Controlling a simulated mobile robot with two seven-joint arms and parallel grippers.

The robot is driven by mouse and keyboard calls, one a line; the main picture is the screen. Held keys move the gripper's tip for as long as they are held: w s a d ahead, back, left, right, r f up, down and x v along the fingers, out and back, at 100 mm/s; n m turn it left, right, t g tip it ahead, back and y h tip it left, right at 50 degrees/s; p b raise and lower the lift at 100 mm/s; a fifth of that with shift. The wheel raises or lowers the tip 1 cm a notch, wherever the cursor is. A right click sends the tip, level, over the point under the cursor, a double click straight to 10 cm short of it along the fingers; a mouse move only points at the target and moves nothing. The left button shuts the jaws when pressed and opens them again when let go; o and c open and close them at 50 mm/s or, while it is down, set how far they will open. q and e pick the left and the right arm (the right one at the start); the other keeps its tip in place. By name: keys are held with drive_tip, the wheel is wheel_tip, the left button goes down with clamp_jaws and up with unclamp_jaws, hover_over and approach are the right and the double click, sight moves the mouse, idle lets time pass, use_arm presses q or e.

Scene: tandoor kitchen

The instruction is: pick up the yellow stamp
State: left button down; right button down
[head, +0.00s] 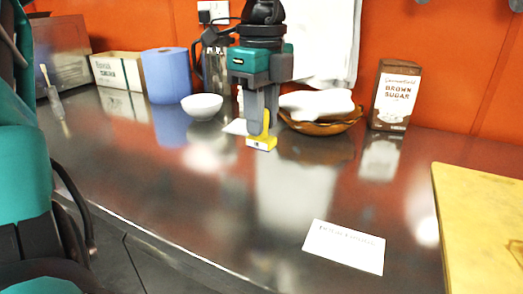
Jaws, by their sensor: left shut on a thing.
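The yellow stamp (262,141) has a wide yellow base and a narrower upright grip. My left gripper (264,118) points down over it and is shut on its upper part. The stamp looks upright, at or just above the steel counter (205,165); I cannot tell whether its base touches. The gripper fingers hide part of the grip. My right gripper is not in view.
Behind are a white bowl (202,106), a blue paper roll (166,76), a wooden bowl (322,126) and a brown sugar box (396,96). A white card (344,246) lies in front, with a yellow board (480,225) at right. The middle counter is clear.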

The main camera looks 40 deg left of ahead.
use_arm(q)
wheel_tip(320, 180, up, 14)
drive_tip(key=p, duration=0.2)
drive_tip(key=shift+r+p, duration=0.2)
drive_tip(key=shift+p, duration=0.1)
drive_tip(key=c, duration=1.5)
unclamp_jaws()
drive_tip(key=c, duration=0.3)
drive_tip(key=o, duration=0.3)
drive_tip(key=shift+c, duration=1.3)
drive_tip(key=shift+w+f, duration=0.1)
